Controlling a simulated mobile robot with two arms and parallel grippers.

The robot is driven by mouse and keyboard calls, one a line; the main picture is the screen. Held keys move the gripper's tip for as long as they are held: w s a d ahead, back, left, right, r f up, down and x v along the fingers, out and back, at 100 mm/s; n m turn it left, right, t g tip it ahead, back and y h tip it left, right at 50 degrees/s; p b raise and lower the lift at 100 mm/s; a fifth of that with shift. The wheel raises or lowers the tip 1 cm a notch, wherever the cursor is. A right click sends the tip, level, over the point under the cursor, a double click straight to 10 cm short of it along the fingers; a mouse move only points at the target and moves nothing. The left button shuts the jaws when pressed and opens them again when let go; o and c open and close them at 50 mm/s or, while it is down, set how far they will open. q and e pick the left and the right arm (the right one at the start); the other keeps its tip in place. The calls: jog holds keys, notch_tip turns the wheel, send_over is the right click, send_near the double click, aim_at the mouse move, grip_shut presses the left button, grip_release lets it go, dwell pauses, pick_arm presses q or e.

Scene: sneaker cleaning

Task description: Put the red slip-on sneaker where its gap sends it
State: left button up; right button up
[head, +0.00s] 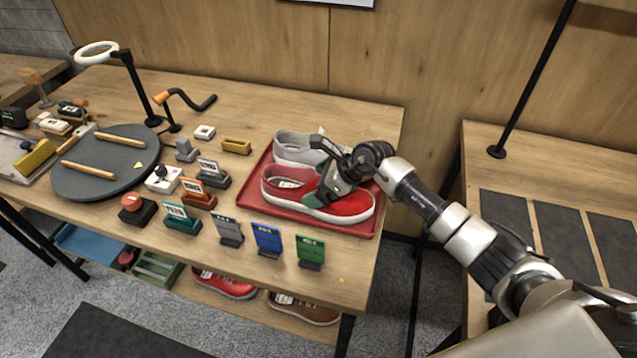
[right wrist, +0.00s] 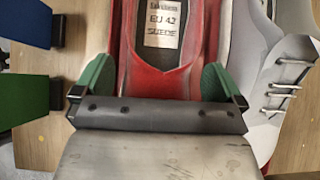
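The red slip-on sneaker (head: 345,207) lies flat in the red tray (head: 262,217), its toe to the right. Its insole label (right wrist: 162,28) reads EU 42 and SUEDE in the right wrist view. A grey sneaker (head: 296,147) lies beside it at the back of the tray. My right gripper (head: 332,187) is down at the red sneaker's front upper. In the right wrist view its two green pads (right wrist: 160,82) stand apart on either side of the red upper; whether they press on it is unclear. My left gripper is out of view.
Several small signs stand in front, including blue (head: 267,239), green (head: 310,251), grey (head: 228,231) and teal (head: 181,217). A round dark turntable (head: 105,175) and a lamp (head: 128,75) stand left. A side table with dark mats (head: 565,240) is at right. More shoes (head: 225,284) lie below.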

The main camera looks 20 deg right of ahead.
jog(key=shift+r, duration=0.2)
jog(key=shift+s+d+r, duration=0.1)
jog(key=shift+d+r, duration=0.05)
jog(key=shift+d, duration=0.15)
jog(key=b+v, duration=0.1)
jog(key=v, duration=1)
jog(key=shift+s+r+b, duration=0.15)
jog(key=shift+b, duration=0.25)
